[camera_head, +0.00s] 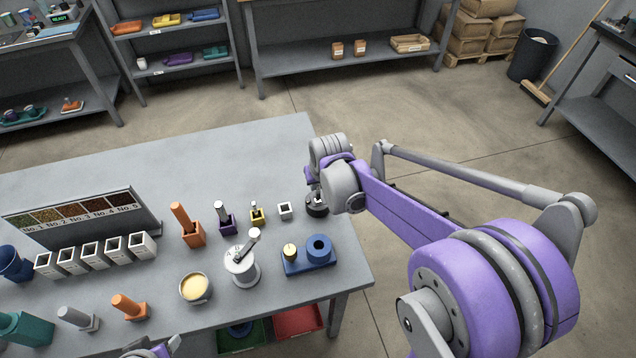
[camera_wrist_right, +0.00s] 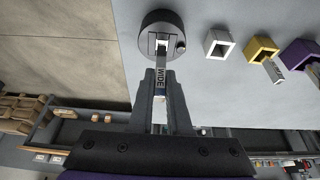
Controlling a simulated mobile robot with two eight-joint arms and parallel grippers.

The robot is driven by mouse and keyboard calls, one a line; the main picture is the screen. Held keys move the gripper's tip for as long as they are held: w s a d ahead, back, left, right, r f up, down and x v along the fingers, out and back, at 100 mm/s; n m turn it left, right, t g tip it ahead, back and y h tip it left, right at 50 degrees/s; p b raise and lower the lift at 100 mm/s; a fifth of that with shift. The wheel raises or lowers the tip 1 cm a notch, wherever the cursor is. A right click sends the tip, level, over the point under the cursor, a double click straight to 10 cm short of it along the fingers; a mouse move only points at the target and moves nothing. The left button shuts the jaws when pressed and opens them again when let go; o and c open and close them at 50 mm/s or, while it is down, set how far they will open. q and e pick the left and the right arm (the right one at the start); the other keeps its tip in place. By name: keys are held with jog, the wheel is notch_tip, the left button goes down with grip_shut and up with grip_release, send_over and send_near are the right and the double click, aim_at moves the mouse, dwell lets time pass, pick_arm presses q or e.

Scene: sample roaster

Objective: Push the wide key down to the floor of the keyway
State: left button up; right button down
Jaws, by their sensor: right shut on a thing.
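The keyway is in a round dark block (camera_wrist_right: 176,22), which also shows in the head view (camera_head: 317,210) near the table's right edge. The key's far end meets the slot in the block's face; how deep it sits I cannot tell. In the head view my right gripper (camera_head: 316,190) is just above the block and partly hides the key. Of my left arm only a small part shows at the bottom edge.
A white square holder (camera_head: 284,210), a yellow one (camera_head: 257,216) and a purple one (camera_head: 226,222) stand left of the block. A blue tray (camera_head: 308,265) with round pieces and a silver-capped device (camera_head: 241,268) are nearer. The table behind the holders is clear.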

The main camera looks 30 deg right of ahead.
aim_at(318, 192)
jog(key=shift+f+b, duration=1.25)
jog(key=shift+f, duration=0.7)
jog(key=c, duration=0.8)
grip_release()
jog(key=p+v, duration=0.1)
jog(key=v, duration=0.9)
jog(key=shift+s+d+r, duration=0.1)
jog(key=shift+s+r, duration=0.1)
jog(key=shift+r, duration=0.15)
